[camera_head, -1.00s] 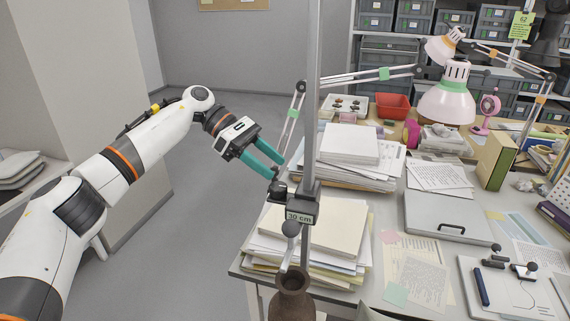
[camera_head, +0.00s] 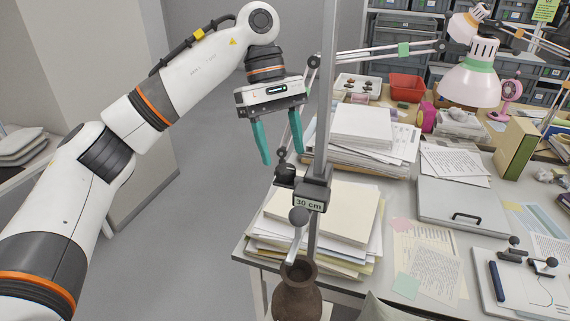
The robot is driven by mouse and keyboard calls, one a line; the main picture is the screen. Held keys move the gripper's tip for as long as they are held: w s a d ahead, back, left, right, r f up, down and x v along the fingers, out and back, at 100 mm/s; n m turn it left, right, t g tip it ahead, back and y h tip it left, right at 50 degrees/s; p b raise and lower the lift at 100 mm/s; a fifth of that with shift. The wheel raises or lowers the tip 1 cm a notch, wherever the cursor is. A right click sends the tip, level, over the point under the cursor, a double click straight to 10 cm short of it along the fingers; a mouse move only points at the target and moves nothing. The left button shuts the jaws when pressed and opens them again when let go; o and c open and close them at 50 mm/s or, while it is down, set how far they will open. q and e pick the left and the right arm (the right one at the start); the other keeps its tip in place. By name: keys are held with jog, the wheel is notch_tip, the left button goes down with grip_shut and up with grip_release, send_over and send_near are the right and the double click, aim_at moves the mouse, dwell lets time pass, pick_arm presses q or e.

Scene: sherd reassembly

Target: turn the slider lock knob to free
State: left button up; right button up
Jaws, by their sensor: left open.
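The slider (camera_head: 314,188) is a dark block on an upright grey post (camera_head: 326,90), with a "30 cm" label on its front. A black knob-like part (camera_head: 285,174) sticks out from its left side, with a smaller dark piece above it; I cannot tell its lock setting. My left gripper (camera_head: 283,156) has two teal fingers pointing down, spread apart and empty. Its tips are at or just above the black parts left of the post; contact cannot be told. My right gripper is not in view.
A brown vase (camera_head: 298,295) stands below the slider. Paper stacks (camera_head: 320,220) lie on the table behind the post. A pink-and-white lamp (camera_head: 470,80) and a grey case (camera_head: 462,205) are to the right. Open floor (camera_head: 205,210) lies left.

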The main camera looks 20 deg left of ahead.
aim_at(286, 168)
pick_arm(q)
jog(key=shift+x, duration=1.6)
jog(key=c, duration=1)
